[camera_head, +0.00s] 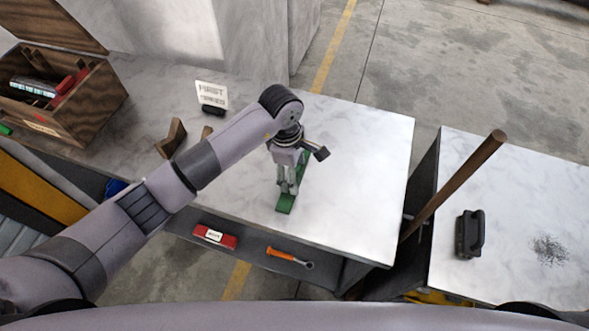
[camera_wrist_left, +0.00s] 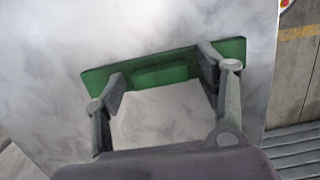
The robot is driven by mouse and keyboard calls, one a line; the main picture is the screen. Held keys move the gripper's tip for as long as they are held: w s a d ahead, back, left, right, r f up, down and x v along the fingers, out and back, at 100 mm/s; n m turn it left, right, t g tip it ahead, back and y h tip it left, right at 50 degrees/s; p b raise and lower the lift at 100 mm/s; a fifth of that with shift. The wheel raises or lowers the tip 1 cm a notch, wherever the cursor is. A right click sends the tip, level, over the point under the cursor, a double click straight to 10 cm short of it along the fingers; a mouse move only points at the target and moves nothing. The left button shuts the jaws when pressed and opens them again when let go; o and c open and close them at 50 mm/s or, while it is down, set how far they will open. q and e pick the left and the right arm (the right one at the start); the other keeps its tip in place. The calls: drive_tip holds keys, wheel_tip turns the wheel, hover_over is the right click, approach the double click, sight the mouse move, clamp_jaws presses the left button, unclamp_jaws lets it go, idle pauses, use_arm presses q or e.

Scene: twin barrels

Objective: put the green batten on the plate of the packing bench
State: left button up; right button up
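The green batten (camera_head: 286,204) lies on the white marbled top (camera_head: 365,150) of the middle bench, near its front edge. In the left wrist view the batten (camera_wrist_left: 178,72) runs across the picture, with a raised green block at its middle. My left gripper (camera_head: 288,188) is over the batten, pointing down. Its fingers (camera_wrist_left: 161,74) are spread wide, one toward each end of the block, with gaps between them and the block. The arm and gripper hide part of the batten in the head view. My right gripper is not in view. I cannot tell which surface is the plate.
An open wooden box (camera_head: 88,113) stands at left, near wooden blocks (camera_head: 171,139) and a white sign (camera_head: 211,93). A red box (camera_head: 215,237) and orange wrench (camera_head: 285,255) lie on the lower shelf. Right, a wooden handle (camera_head: 455,185) leans beside another bench holding a black-handled tool (camera_head: 469,234).

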use_arm(q)
drive_tip(key=shift+r, duration=0.1)
drive_tip(key=shift+w+r, duration=0.1)
drive_tip(key=shift+r, duration=0.1)
wheel_tip(320, 180, up, 12)
drive_tip(key=a+b, duration=0.1)
drive_tip(key=b, duration=0.2)
drive_tip(key=shift+w+a+f, duration=0.15)
drive_tip(key=shift+a+f, duration=0.05)
idle(0.3)
